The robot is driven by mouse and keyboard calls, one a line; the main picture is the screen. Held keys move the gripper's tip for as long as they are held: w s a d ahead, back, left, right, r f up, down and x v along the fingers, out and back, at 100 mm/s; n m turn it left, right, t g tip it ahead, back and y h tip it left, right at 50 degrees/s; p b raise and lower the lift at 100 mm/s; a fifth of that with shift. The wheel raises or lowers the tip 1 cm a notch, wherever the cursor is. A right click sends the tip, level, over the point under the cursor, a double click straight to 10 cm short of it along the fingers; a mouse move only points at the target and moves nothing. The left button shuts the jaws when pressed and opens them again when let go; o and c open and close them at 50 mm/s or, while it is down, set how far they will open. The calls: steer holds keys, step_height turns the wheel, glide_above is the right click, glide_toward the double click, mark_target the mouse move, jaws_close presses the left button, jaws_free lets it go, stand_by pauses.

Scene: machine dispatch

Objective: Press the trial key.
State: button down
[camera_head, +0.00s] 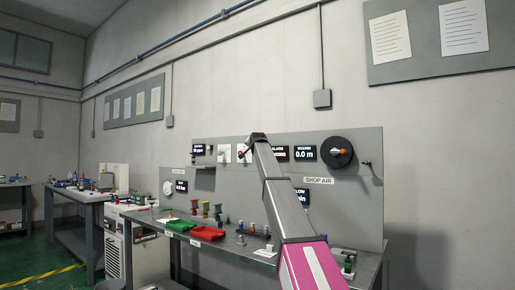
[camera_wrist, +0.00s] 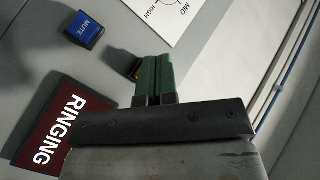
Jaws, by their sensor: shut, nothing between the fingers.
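My gripper (camera_wrist: 153,75) is shut, its green fingers together and empty, pointing at the grey upright panel (camera_head: 345,215). In the wrist view a small black key with a yellow edge (camera_wrist: 132,68) shows just left of the fingertips, partly hidden by them. Its label is not readable, so I cannot tell whether it is the trial key, or whether the fingers touch it. A blue key marked MUTE (camera_wrist: 83,29) sits up and to the left, clear of the fingers. In the head view my arm hides part of the panel and my gripper's fingers cannot be made out.
A dark red RINGING display (camera_wrist: 62,125) is left of the fingers, and a white dial plate (camera_wrist: 172,17) marked MID and HIGH is above. On the bench below stand a green tray (camera_head: 181,225), a red tray (camera_head: 207,233) and several small parts. A black round dial (camera_head: 337,151) is at right.

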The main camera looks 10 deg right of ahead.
steer(key=shift+s+a, duration=1.4)
steer(key=shift+s, duration=0.2)
